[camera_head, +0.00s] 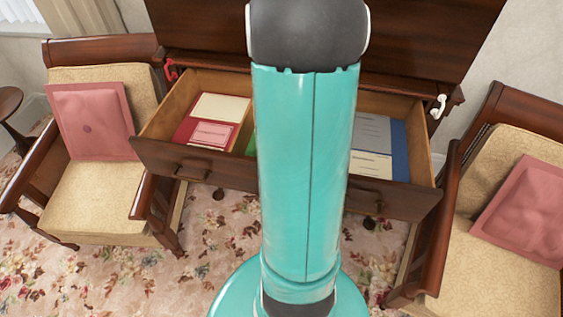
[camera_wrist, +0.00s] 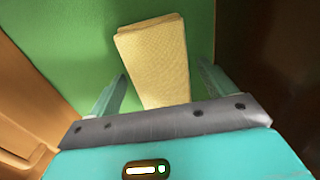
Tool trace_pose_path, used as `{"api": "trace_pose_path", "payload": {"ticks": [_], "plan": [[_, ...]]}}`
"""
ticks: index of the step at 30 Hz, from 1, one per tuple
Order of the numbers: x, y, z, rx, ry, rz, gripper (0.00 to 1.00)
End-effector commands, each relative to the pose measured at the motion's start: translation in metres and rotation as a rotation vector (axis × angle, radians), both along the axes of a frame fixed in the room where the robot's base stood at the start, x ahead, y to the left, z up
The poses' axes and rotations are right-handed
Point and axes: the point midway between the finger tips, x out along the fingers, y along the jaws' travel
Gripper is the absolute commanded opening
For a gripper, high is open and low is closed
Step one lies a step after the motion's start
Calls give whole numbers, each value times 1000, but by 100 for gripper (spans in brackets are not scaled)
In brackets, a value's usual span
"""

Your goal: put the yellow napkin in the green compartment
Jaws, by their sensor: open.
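The yellow napkin (camera_wrist: 158,62), a folded textured cloth, shows in the wrist view over the green bottom of the green compartment (camera_wrist: 75,45). Its near end lies between the spread fingers of my gripper (camera_wrist: 160,84), with gaps on both sides. The gripper is open and points down into the drawer. In the head view my arm hides the gripper and the napkin. Only a sliver of the green compartment (camera_head: 251,142) shows there, left of my arm in the open drawer. Whether the napkin lies fully flat is hard to tell.
The open wooden drawer (camera_head: 158,158) has a red section (camera_head: 188,130) with papers at left and a blue section (camera_head: 399,150) with papers at right. Wooden walls stand close around my gripper. Armchairs with pink cushions (camera_head: 92,120) flank the drawer.

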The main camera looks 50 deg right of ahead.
Motion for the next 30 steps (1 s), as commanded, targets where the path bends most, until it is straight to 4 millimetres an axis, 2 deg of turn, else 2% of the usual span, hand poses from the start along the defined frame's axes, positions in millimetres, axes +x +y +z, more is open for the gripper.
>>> {"api": "trace_pose_path", "payload": {"ticks": [9,15,20,30], "plan": [[1,-1,67,-6,-5,1,83],[1,0,100,-3,-3,1,83],[0,0,110,-1,0,0,83],[0,1,111,-1,0,0,83]]}}
